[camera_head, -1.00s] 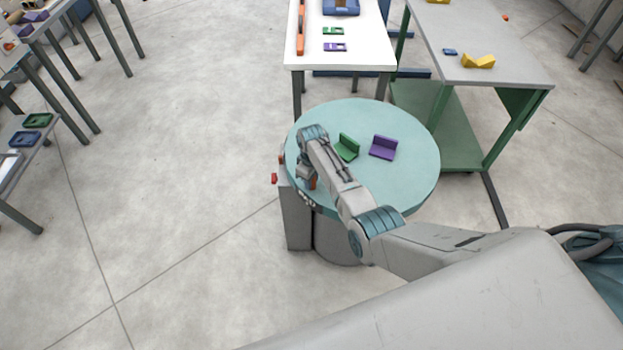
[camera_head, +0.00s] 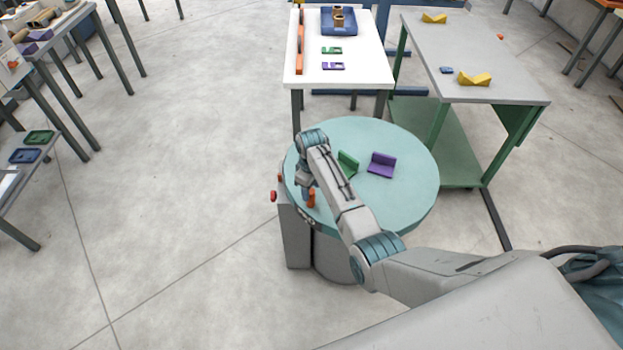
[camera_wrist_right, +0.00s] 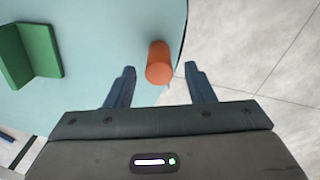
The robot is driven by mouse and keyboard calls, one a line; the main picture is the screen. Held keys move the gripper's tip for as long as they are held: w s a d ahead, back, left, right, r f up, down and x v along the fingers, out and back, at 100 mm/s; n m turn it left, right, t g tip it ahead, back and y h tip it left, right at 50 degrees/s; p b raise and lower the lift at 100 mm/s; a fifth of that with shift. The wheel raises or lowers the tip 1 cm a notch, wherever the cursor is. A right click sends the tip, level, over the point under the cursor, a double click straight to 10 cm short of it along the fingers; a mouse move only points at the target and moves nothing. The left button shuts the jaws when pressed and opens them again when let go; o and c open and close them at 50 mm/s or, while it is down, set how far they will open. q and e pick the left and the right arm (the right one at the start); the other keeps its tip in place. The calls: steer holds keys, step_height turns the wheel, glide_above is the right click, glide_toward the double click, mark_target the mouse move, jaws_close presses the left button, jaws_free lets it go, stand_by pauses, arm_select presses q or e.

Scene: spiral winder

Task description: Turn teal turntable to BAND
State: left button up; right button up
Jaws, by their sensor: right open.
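The round teal turntable (camera_head: 400,205) stands on a grey pedestal in front of me, and part of its top fills the left of the right wrist view (camera_wrist_right: 90,60). An orange upright peg (camera_head: 311,198) sits near its left edge. In the right wrist view the peg (camera_wrist_right: 159,63) stands between and just beyond the open fingers of my right gripper (camera_wrist_right: 160,85), with no contact visible. A green angled block (camera_head: 347,164) and a purple angled block (camera_head: 382,165) rest on the turntable. The BAND mark cannot be made out. My left gripper does not show.
A red knob (camera_head: 273,196) sticks out at the pedestal's left side. Behind stand a white table (camera_head: 345,75) with small green and purple parts and a grey-topped green table (camera_head: 470,50) with yellow blocks.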

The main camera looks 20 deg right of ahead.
steer(key=shift+r+b, duration=0.35)
steer(key=shift+r, duration=2.4)
